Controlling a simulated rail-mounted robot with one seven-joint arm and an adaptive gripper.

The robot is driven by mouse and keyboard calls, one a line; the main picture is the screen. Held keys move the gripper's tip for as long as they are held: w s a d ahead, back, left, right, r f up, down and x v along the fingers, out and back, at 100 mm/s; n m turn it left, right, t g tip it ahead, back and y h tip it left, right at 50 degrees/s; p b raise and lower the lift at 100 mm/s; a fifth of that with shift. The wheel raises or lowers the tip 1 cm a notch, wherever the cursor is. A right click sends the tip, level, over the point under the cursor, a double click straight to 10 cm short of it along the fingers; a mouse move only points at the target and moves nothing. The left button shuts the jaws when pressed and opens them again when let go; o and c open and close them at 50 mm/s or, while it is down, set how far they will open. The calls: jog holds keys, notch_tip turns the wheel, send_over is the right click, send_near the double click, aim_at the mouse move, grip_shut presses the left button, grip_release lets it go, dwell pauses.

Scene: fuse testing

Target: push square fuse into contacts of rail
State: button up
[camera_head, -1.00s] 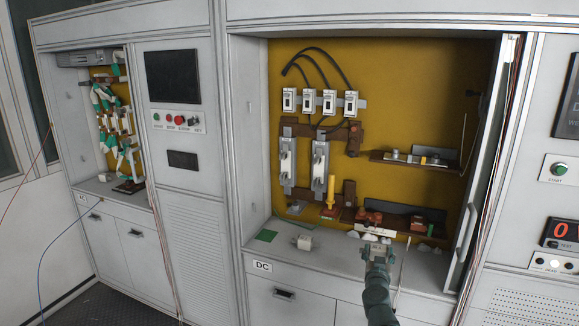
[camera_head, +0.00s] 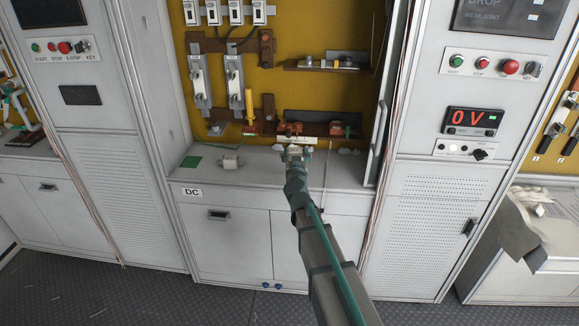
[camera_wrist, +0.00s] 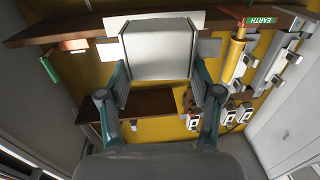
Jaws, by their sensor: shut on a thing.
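My gripper (camera_head: 297,153) is at the front of the open DC cabinet, just before the lower rail. In the wrist view, my gripper (camera_wrist: 160,82) is shut on a square, light grey fuse (camera_wrist: 160,48), with one finger on each side. White tabs stick out from the fuse's edges. The brown rail (camera_wrist: 60,28) runs behind the fuse. In the head view, reddish contact blocks (camera_head: 290,128) and (camera_head: 338,130) sit along this rail. The fuse largely hides the rail behind it, so I cannot tell whether its tabs touch the contacts.
A yellow cylinder (camera_head: 249,105) stands left of the gripper. An upper shelf (camera_head: 325,67) and the cabinet's right frame (camera_head: 385,125) border the space.

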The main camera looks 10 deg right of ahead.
jog(key=w+f+b, duration=0.2)
jog(key=w+f, duration=0.4)
jog(key=shift+a+f+b, duration=0.1)
jog(key=shift+f+b, duration=0.05)
jog(key=shift+b, duration=0.25)
jog(key=shift+w+f, duration=0.15)
jog(key=shift+f, duration=1.3)
jog(key=shift+f, duration=0.15)
jog(key=o, duration=1.5)
jog(key=shift+c, duration=0.2)
jog(key=shift+f+b, duration=0.15)
jog(key=shift+b, duration=0.5)
